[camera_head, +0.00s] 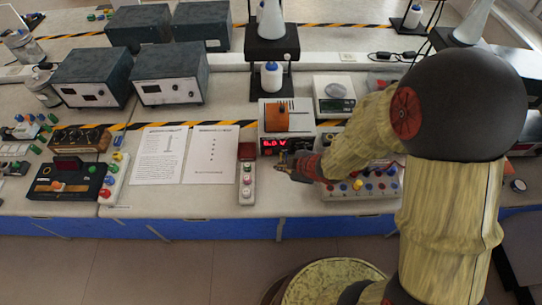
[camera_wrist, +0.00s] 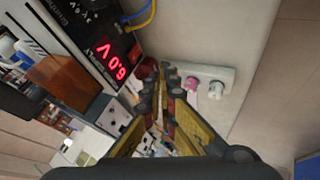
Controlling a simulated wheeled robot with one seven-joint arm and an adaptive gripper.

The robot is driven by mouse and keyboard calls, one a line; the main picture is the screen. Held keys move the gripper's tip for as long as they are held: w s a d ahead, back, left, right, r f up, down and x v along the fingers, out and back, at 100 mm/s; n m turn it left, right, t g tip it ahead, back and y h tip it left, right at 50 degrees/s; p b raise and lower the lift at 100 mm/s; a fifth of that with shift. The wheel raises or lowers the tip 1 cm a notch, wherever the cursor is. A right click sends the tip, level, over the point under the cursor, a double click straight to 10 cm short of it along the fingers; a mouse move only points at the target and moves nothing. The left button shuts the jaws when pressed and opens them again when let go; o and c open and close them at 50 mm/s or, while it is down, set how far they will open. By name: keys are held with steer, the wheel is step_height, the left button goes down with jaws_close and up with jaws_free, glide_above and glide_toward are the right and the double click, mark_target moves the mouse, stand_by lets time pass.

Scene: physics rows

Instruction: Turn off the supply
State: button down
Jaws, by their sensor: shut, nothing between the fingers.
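The power supply (camera_head: 271,108) is a pale box with an orange-brown part on top, standing at the bench's middle. Its red display (camera_head: 272,143) is lit; the wrist view shows the display (camera_wrist: 119,62) reading 6.0 V. My gripper (camera_head: 287,165) is shut and empty, just in front of the supply's lower right front. In the wrist view my gripper's fingertips (camera_wrist: 162,78) are beside a dark red knob-like part (camera_wrist: 146,68) near the display. I cannot tell whether they touch it. The fingers hide part of the supply's front, and I cannot make out a switch.
A narrow white strip (camera_head: 246,178) with red and pink parts lies left of my gripper; it also shows in the wrist view (camera_wrist: 215,78). A panel with coloured knobs (camera_head: 365,186) is close on the right. Paper sheets (camera_head: 209,158) lie flat to the left.

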mark_target(269, 153)
steer(key=b+x, duration=0.3)
steer(key=x, duration=0.7)
steer(key=shift+s+b, duration=0.1)
steer(key=shift+b, duration=0.25)
steer(key=w, duration=0.3)
steer(key=shift+w+r, duration=0.1)
steer(key=shift+r, duration=0.1)
steer(key=shift+w, duration=0.5)
steer(key=shift+r, duration=0.1)
